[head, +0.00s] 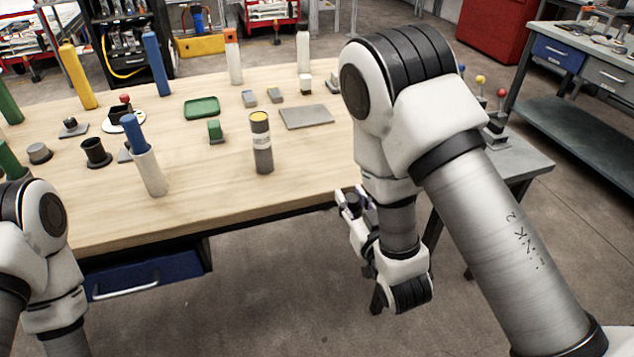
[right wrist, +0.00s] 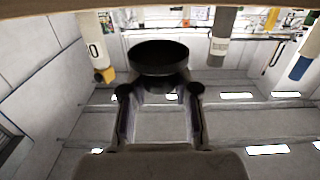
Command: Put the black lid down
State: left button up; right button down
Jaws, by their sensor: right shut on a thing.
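The black lid (right wrist: 158,60) is a dark round piece at the fingertips of my right gripper (right wrist: 160,92) in the right wrist view. The fingers are shut on it. In the head view my right gripper (head: 356,203) is in front of the table's front edge, right of the middle, off the tabletop. The lid shows there only as a small dark patch between the fingers. My left arm is at the lower left of the head view; its gripper is out of the picture.
A grey canister with a yellow top (head: 261,143) stands near the front of the wooden table (head: 215,200). A white tube with a blue piece (head: 148,172) and a black flanged cup (head: 95,153) stand further left. A grey plate (head: 306,117) lies behind the canister. The front right tabletop is clear.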

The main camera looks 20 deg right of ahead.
jog(key=shift+w+f, duration=0.15)
jog(key=shift+f, duration=0.4)
jog(key=shift+w+d, duration=0.2)
jog(key=shift+w, duration=0.1)
jog(key=p, duration=0.1)
send_near(323, 163)
jog(key=w+r, duration=0.1)
jog(key=w, duration=0.1)
jog(key=w+r, duration=0.1)
jog(key=w, duration=0.1)
jog(key=w+r, duration=0.1)
jog(key=w, duration=0.1)
jog(key=shift+w+a+r, duration=0.1)
jog(key=shift+w+r, duration=0.05)
jog(key=shift+r, duration=0.15)
jog(key=w, duration=0.2)
jog(key=w+p, duration=0.1)
jog(key=w, duration=0.1)
jog(key=shift+f, duration=0.4)
jog(key=shift+s+f, duration=0.1)
jog(key=shift+s, duration=0.05)
jog(key=c, duration=0.9)
grip_release()
pick_arm(q)
jog(key=shift+s+d+r, duration=0.15)
jog(key=shift+s+r, duration=0.05)
jog(key=shift+s, duration=0.15)
pick_arm(e)
jog(key=shift+o, duration=0.2)
